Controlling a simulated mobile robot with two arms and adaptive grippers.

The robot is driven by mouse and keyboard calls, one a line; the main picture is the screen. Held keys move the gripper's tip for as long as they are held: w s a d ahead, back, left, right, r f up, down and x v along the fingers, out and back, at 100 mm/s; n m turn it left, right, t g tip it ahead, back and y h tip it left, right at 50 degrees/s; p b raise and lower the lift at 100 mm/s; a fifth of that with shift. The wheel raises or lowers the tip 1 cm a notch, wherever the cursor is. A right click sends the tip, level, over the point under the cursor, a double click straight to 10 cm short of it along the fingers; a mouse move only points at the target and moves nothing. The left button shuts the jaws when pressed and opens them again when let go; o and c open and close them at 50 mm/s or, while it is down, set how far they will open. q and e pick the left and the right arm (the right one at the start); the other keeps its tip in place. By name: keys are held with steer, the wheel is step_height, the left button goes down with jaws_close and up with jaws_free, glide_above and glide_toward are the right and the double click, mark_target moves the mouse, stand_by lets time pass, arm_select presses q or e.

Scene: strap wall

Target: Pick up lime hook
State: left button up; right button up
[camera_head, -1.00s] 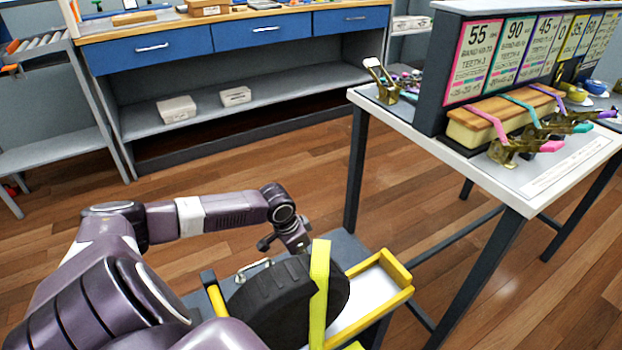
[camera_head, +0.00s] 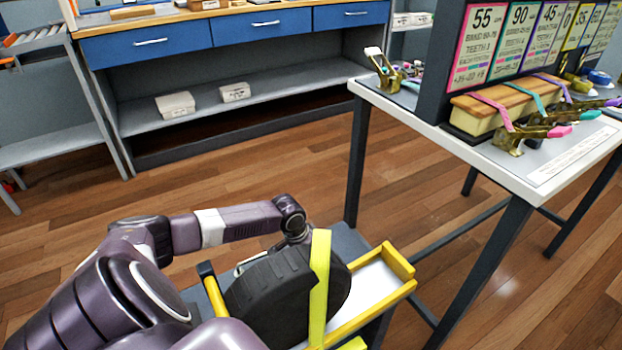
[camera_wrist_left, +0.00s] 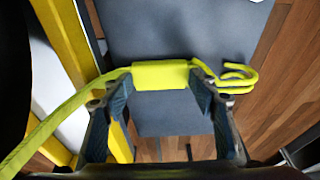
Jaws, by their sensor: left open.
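The lime hook (camera_wrist_left: 238,78) is a bent lime end piece at the right in the left wrist view, over a grey surface. It joins a flat lime block (camera_wrist_left: 160,75) and a lime strap (camera_wrist_left: 48,128) running to the lower left. My left gripper (camera_wrist_left: 158,86) is open, with one finger on each side of the block; I cannot tell whether they touch it. In the head view, the lime strap (camera_head: 320,285) passes over a black wheel (camera_head: 268,297). The wheel hides my left gripper and the hook there. My right gripper is not in view.
A white table (camera_head: 520,180) at the right carries a strapped wooden block (camera_head: 490,112), brass buckles and number signs. Blue drawers (camera_head: 262,32) stand at the back. The wooden floor between is clear.

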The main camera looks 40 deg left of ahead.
arm_select(q)
steer(key=shift+f, duration=0.25)
steer(key=c, duration=0.9)
steer(key=shift+r, duration=0.1)
